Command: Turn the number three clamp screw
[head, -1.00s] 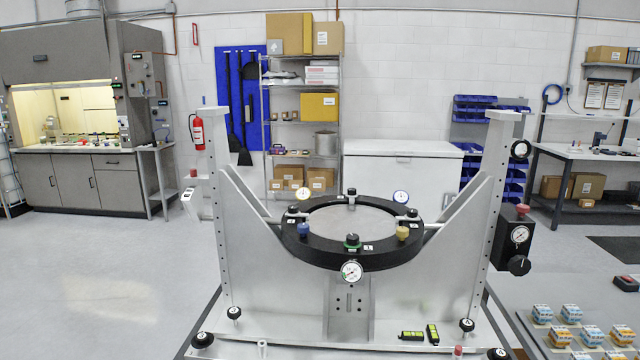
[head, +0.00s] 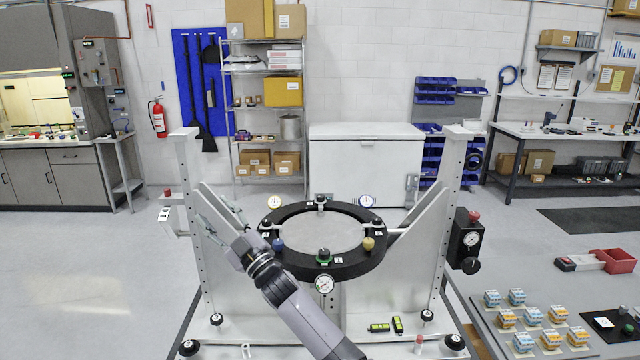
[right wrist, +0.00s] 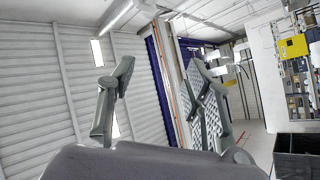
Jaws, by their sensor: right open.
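A black ring (head: 370,262) is held in a silver mirror fixture and frames a pale round mirror (head: 318,232). Its screw knobs are a blue one (head: 278,245) at the left, a green one (head: 323,256) at the front, a yellow one (head: 368,243) at the right and a black one (head: 320,201) at the back. Small number tags sit beside them, but I cannot read which is three. My right gripper (head: 213,215) is left of the ring, apart from the knobs, before the left side plate. In the right wrist view its fingers (right wrist: 165,75) are spread and empty. My left gripper is out of view.
Dial gauges sit around the ring, one at the front (head: 324,284). The fixture's left post (head: 190,220) and right post (head: 448,200) stand at its sides.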

